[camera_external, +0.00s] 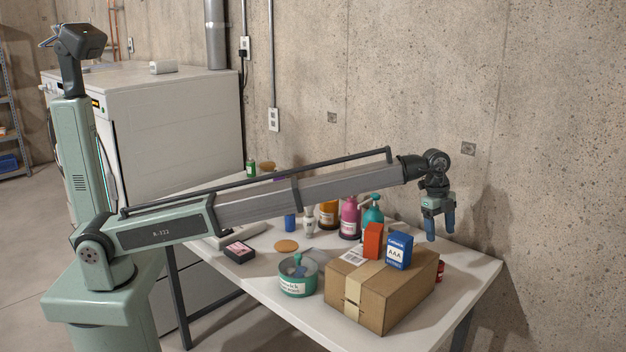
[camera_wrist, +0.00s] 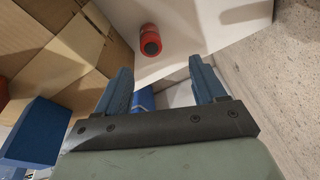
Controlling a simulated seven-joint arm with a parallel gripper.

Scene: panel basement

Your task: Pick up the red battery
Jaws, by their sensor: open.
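A red cylinder with a dark end, which looks like the red battery (camera_wrist: 150,40), lies on the white table beside the cardboard box in the wrist view. In the external view the red battery (camera_external: 440,271) shows only partly, past the box's right edge. My gripper (camera_external: 440,230) is open and empty, pointing down, above and apart from the table near the box's right side. In the wrist view my gripper's two blue fingers (camera_wrist: 161,76) are spread, and the red battery is beyond their tips. A blue object (camera_wrist: 143,98) shows partly between the fingers; I cannot tell what it is.
The cardboard box (camera_external: 375,300) carries an orange-red box (camera_external: 373,241) and a blue AAA box (camera_external: 399,251). A green tin (camera_external: 297,282) and several bottles stand farther left. The concrete wall (camera_external: 540,120) is behind the table; the table's right corner (camera_external: 483,270) is bare.

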